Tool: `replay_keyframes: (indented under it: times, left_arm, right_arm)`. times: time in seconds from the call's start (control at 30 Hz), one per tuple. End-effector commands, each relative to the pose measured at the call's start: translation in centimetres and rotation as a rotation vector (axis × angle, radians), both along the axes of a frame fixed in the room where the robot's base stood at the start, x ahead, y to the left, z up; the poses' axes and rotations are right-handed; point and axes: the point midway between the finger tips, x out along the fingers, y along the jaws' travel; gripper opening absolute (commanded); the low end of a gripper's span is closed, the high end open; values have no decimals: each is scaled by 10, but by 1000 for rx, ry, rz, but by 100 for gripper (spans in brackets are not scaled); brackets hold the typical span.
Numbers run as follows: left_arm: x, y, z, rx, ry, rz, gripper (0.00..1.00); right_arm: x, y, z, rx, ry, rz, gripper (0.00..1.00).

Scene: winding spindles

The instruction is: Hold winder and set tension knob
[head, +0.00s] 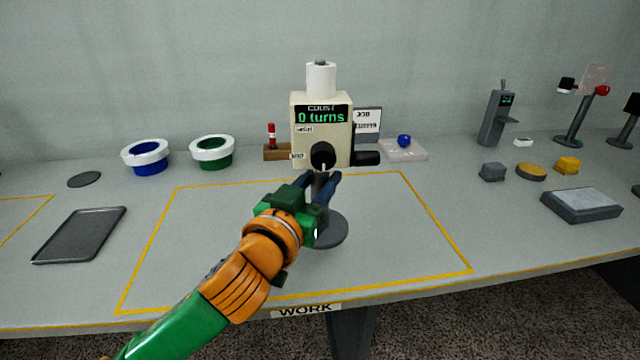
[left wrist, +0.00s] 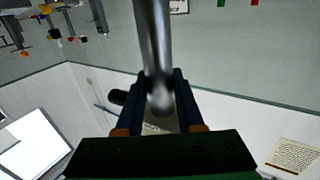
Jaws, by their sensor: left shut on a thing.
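The winder (head: 322,130) is a cream box with a display reading "0 turns". It stands upright on a grey post with a round dark base (head: 328,232) in the work area. A white spool (head: 320,80) sits on its top. A black round knob with a white mark (head: 322,155) is on its front, and a dark cylinder (head: 367,158) sticks out on its right side. My left gripper (head: 325,180) is shut on the post just under the box; the left wrist view shows the grey post (left wrist: 155,50) between its fingers (left wrist: 160,90). My right gripper is not in view.
Yellow lines (head: 150,245) frame the work area, clear around the base. Blue (head: 148,158) and green (head: 212,152) rings and a dark tray (head: 80,235) lie left. A clear tray with a blue ball (head: 404,141) is behind right. A grey slab (head: 580,204) lies far right.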

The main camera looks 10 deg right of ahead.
Motion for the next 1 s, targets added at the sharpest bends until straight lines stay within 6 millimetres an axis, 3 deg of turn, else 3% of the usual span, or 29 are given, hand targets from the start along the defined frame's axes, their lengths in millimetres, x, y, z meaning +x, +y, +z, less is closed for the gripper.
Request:
replay_keyframes:
  times: [1.0]
  left_arm:
    - [74,-9,-63,-2,-3,-1,0]
  right_arm:
    - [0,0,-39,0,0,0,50]
